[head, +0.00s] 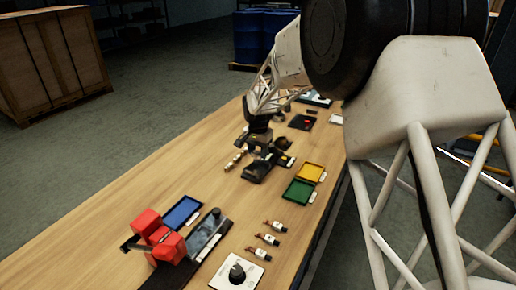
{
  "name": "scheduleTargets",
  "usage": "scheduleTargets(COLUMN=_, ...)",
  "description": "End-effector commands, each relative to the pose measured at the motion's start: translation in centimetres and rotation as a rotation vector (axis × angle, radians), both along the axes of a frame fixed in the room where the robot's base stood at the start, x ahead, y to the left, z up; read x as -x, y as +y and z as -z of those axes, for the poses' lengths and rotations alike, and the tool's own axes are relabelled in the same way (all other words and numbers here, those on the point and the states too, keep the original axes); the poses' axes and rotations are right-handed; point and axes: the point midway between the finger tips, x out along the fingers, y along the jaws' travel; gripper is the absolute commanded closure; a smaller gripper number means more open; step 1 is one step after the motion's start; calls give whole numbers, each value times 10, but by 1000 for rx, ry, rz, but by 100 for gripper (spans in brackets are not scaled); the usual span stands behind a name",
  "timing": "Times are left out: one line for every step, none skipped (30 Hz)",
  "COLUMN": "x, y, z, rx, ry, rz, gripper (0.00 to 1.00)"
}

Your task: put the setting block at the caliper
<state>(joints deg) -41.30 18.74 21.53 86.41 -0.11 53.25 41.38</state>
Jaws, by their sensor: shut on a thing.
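My gripper (258,128) is low over the middle of the workbench, small and dark in the head view. Its fingers are shut on a small dark greyish block, probably the setting block (256,142), though its edges blend with the dark things around it. A dark fixture (257,170) stands just below and in front of the gripper; I cannot tell whether the block touches it. I cannot make out the caliper for certain; a dark mat (301,122) with a small red item lies behind and to the right of the gripper.
The wooden workbench (130,205) also holds brass parts (235,161), a blue tray (182,212), a green tray (296,192), a yellow tray (311,172), a red vice (155,237), several small labelled parts (268,239) and a dial (237,272). The left side of the bench is clear.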

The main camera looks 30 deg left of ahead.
Motion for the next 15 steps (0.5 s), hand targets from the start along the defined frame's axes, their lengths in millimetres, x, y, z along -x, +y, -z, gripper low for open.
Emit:
scheduleTargets(x=0, y=0, z=4, rx=1, ry=1, rz=0, gripper=85)
scheduleTargets(x=0, y=0, z=7, rx=1, ry=1, rz=0, gripper=85)
scheduleTargets(x=0, y=0, z=10, rx=1, ry=1, rz=0, gripper=85)
scheduleTargets(x=0, y=0, z=12, rx=0, ry=1, rz=0, gripper=85)
scheduleTargets(x=0, y=0, z=15, rx=0, ry=0, rz=0, gripper=85)
scheduleTargets(x=0, y=0, z=18, rx=0, ry=0, rz=0, gripper=85)
scheduleTargets(x=0, y=0, z=21, rx=0, ry=0, rz=0, gripper=85)
scheduleTargets(x=0, y=0, z=24, rx=0, ry=0, rz=0, gripper=85)
scheduleTargets(x=0, y=0, z=27, rx=1, ry=1, rz=0, gripper=85)
scheduleTargets(x=0, y=0, z=30, rx=1, ry=1, rz=0, gripper=85)
scheduleTargets(x=0, y=0, z=32, rx=1, ry=1, rz=0, gripper=85)
scheduleTargets(x=0, y=0, z=35, rx=1, ry=1, rz=0, gripper=85)
scheduleTargets(x=0, y=0, z=38, rx=1, ry=1, rz=0, gripper=85)
scheduleTargets(x=0, y=0, z=40, rx=1, ry=1, rz=0, gripper=85)
scheduleTargets(x=0, y=0, z=42, rx=1, ry=1, rz=0, gripper=85)
